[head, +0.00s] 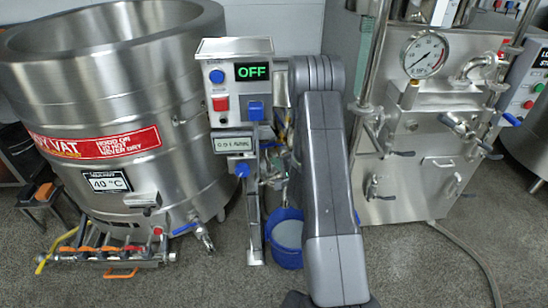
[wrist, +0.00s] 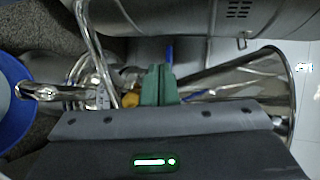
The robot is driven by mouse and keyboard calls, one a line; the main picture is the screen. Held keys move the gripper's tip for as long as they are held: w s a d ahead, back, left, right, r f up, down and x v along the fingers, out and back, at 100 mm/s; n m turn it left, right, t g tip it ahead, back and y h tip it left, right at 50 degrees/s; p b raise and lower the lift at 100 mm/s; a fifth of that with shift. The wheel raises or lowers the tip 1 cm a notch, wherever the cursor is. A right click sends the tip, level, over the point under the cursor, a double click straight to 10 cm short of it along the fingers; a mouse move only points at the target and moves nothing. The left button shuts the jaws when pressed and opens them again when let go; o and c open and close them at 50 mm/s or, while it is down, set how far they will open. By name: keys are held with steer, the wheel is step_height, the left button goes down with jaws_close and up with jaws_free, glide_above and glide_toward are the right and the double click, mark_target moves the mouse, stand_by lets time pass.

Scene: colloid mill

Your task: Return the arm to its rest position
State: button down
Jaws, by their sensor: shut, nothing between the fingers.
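My arm (head: 325,180) stands in the middle of the head view, folded with its grey links toward the camera. My gripper is hidden behind the arm there. In the wrist view the green fingers of my gripper (wrist: 158,85) are together, with nothing seen between them. They point toward steel pipework (wrist: 95,75) and a wide round steel rim (wrist: 290,75). I cannot tell whether they touch any of it.
A control box (head: 234,90) reading OFF stands just left of my arm. A steel vat (head: 110,110) fills the left. A steel machine with a pressure gauge (head: 426,55) stands right. A blue bucket (head: 287,238) sits on the floor beside the arm; a hose (head: 470,255) lies right.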

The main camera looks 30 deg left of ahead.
steer(key=s+d, duration=0.1)
steer(key=s+d+r, duration=0.1)
steer(key=shift+s+d, duration=0.3)
steer(key=shift+s, duration=0.05)
